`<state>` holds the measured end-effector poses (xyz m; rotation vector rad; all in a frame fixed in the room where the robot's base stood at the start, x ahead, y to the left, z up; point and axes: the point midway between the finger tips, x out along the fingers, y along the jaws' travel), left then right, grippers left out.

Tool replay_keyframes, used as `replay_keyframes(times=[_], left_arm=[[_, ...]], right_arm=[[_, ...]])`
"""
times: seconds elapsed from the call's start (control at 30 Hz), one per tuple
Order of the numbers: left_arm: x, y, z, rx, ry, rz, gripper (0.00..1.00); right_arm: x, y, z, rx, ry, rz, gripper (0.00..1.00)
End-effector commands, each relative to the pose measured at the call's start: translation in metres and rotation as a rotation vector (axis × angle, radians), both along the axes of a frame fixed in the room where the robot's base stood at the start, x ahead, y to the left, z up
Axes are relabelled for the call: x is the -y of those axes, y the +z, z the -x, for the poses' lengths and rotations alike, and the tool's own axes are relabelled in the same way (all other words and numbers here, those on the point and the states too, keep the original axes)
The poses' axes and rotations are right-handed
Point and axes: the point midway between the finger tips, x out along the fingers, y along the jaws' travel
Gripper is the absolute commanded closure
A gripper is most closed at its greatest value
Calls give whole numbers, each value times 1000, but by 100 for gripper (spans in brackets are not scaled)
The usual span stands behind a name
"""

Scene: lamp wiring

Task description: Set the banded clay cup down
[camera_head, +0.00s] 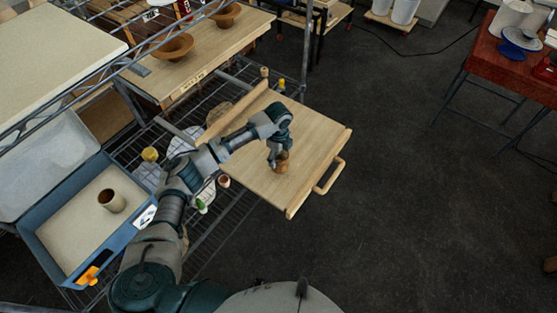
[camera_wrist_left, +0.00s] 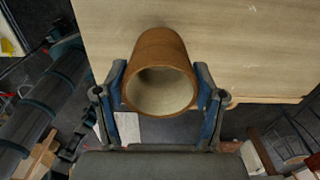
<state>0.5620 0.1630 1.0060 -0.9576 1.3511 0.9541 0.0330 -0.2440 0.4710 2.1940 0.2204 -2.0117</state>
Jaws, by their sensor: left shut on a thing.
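My left gripper (camera_head: 277,157) is over the wooden board with a side handle (camera_head: 318,138). It is shut on a brown clay cup (camera_head: 282,165). In the left wrist view the cup (camera_wrist_left: 160,48) sits between the two blue-padded fingers (camera_wrist_left: 162,95), its round mouth and cream inside facing the camera. Bands on it are too small to make out. I cannot tell whether its base touches the board. My right gripper is not in view.
The board lies on a wire rack (camera_head: 235,205) with several small items around it. A blue tray (camera_head: 52,258) at left holds another brown cup (camera_head: 107,201). Wooden bowls (camera_head: 172,47) stand on a table behind. The board is bare around the held cup.

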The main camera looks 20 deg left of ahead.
Motion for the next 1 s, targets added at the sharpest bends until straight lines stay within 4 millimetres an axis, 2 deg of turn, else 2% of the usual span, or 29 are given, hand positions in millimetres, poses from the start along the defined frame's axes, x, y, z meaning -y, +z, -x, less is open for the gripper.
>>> replay_keyframes(times=[0.2,0.5,0.53,0.6,0.63,1.0], left_arm=[[0,-29,1,-3,1,-1,77],[0,-33,1,-2,1,-1,77],[0,-33,1,-2,1,-1,26],[0,-33,1,-2,1,-1,9],[0,-33,1,-2,1,-1,6],[0,-30,1,-1,1,0,6]], right_arm=[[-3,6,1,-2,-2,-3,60],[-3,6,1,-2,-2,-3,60],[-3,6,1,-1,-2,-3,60],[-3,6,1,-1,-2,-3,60],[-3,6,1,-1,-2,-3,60],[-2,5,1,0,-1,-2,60]])
